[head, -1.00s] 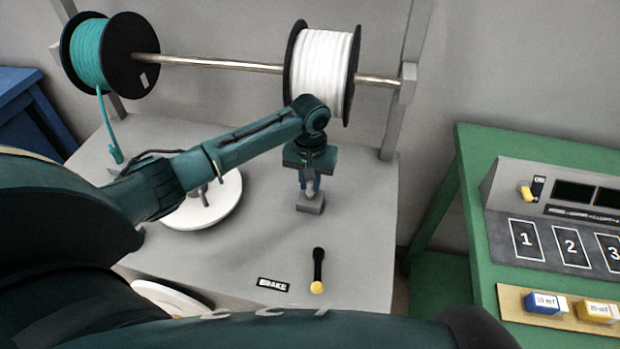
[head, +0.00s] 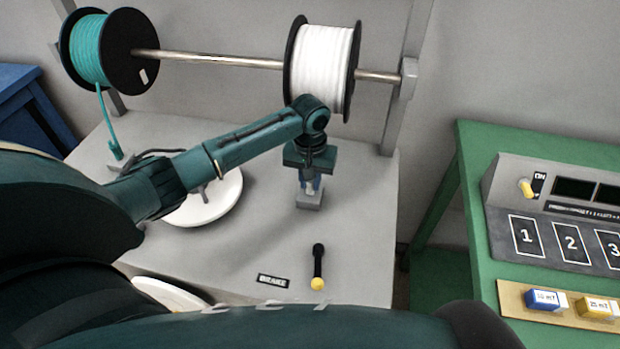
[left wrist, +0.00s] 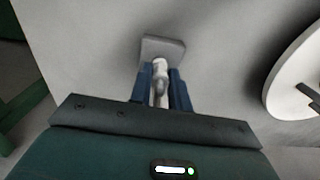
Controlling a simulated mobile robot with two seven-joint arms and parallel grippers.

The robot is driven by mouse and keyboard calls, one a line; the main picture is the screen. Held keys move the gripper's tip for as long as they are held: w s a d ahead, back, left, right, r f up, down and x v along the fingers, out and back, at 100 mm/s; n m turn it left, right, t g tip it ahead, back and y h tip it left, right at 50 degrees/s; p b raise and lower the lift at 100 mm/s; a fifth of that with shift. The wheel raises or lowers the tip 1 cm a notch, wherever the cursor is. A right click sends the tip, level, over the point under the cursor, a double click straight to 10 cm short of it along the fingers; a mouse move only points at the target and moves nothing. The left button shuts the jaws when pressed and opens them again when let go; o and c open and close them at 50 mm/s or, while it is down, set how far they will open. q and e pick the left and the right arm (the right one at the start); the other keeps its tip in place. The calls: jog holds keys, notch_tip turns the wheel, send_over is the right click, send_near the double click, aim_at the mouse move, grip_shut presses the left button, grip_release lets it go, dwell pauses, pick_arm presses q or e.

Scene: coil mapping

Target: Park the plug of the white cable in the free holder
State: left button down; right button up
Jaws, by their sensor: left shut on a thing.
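A spool of white cable (head: 324,70) hangs on the metal rod at the back. My left gripper (head: 311,186) is below it, pointing down at a small grey holder block (head: 308,201) on the grey table. In the left wrist view my left gripper (left wrist: 163,92) is shut on the white plug (left wrist: 160,72), with the plug's tip at the grey holder (left wrist: 163,47). I cannot tell how deep the plug sits in the holder. The white cable's run is hidden behind the arm. My right gripper is not in view.
A teal cable spool (head: 90,50) hangs at left, its end at a block (head: 118,160). A white round disc (head: 212,205) lies beneath my left arm. A brake lever (head: 318,266) with a yellow knob stands at the table's front. A green bench (head: 475,200) is at right.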

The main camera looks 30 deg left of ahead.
pick_arm(q)
jog(key=c, duration=1.2)
grip_release()
jog(key=shift+c, duration=0.2)
